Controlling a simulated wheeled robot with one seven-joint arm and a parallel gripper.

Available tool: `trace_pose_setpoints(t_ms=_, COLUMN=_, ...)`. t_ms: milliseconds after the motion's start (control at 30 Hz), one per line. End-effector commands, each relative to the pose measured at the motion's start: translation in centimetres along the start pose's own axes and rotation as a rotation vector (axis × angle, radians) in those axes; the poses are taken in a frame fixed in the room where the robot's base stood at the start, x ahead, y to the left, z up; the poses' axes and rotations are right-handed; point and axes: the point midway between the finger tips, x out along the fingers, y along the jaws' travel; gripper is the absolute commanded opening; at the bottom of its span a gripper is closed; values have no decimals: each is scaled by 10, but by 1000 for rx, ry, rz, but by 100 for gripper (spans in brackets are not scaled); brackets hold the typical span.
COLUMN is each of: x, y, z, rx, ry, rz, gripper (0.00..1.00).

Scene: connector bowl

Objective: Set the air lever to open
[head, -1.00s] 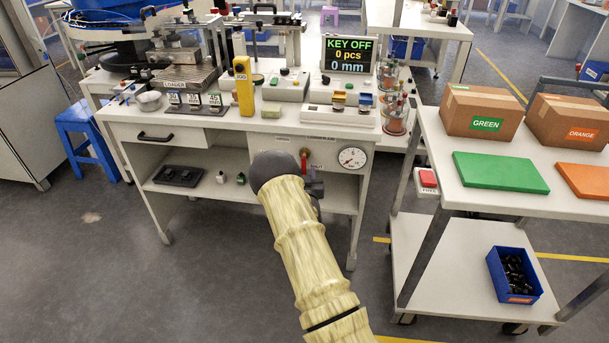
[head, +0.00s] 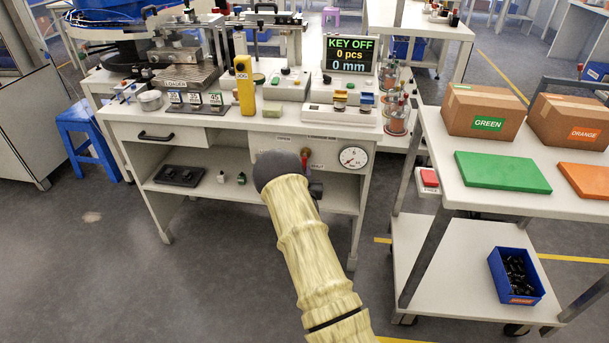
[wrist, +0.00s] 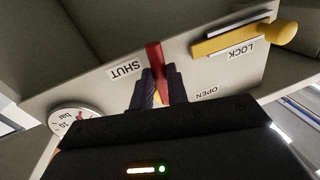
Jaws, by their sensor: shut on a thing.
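The red air lever (wrist: 155,56) is on the pale panel under the bench top. In the wrist view it stands between the two dark fingers of my gripper (wrist: 161,74), which is shut on it. The SHUT label (wrist: 126,69) is on the left of the lever and the OPEN label (wrist: 206,92) on the right, lower down.
A pressure gauge (head: 353,157) is right of the lever. A yellow LOCK handle (wrist: 240,40) is on the same panel in the wrist view. Below is a shelf (head: 205,193) with small items. A cart (head: 455,243) with boxes stands on the right.

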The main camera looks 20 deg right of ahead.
Motion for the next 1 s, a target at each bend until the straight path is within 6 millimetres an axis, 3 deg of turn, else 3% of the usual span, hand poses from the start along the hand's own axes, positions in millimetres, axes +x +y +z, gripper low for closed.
trace_pose_setpoints(t_ms=467, x=4, y=-17, z=1, rx=368, ry=76, rz=1, gripper=0)
trace_pose_setpoints(t_ms=1000, x=9, y=-37, z=-12, rx=870, ry=177, rz=0, gripper=0)
